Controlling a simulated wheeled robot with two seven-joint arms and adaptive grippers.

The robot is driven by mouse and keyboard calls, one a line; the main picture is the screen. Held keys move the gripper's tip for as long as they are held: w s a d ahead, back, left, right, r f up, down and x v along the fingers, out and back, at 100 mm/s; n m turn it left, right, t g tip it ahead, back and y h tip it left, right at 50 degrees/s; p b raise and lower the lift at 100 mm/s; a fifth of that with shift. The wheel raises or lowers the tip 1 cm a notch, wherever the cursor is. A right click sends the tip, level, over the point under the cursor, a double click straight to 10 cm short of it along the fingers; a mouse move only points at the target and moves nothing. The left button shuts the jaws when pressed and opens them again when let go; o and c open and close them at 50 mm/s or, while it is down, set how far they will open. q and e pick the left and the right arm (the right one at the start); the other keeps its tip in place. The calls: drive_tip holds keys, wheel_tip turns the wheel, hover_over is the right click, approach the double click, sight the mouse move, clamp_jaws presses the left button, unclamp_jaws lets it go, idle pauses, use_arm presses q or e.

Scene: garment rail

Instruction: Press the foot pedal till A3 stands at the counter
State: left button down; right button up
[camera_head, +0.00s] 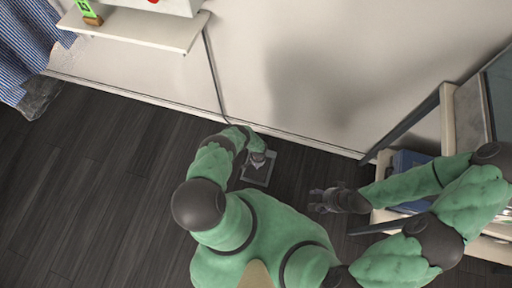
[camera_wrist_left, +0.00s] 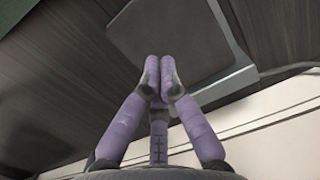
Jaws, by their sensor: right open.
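The foot pedal (camera_head: 259,175) is a grey plate on the dark floor near the wall. It also fills the top of the left wrist view (camera_wrist_left: 160,30). My left gripper (camera_head: 259,159) points down at the pedal, and its fingertips (camera_wrist_left: 160,70) are together with nothing between them. They overlap the plate in view; I cannot tell whether they touch it. A white counter (camera_head: 150,29) juts from the wall at the top left. No A3 label is readable. My right gripper (camera_head: 322,201) is open and empty, over the floor right of the pedal.
A dark cable (camera_head: 212,75) runs down the wall towards the pedal. A green sign (camera_head: 87,9) stands on the counter. A shelf unit (camera_head: 448,115) with a blue box stands at right. Floor at left is clear.

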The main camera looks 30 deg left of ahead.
sight(256, 172)
use_arm(q)
drive_tip(key=shift+s+f+b, duration=0.2)
drive_tip(key=shift+f+b, duration=1.2)
drive_tip(key=shift+f, duration=0.35)
drive_tip(key=shift+s+f+b, duration=0.15)
drive_tip(key=shift+f+b, duration=1.25)
drive_tip(key=shift+f, duration=0.35)
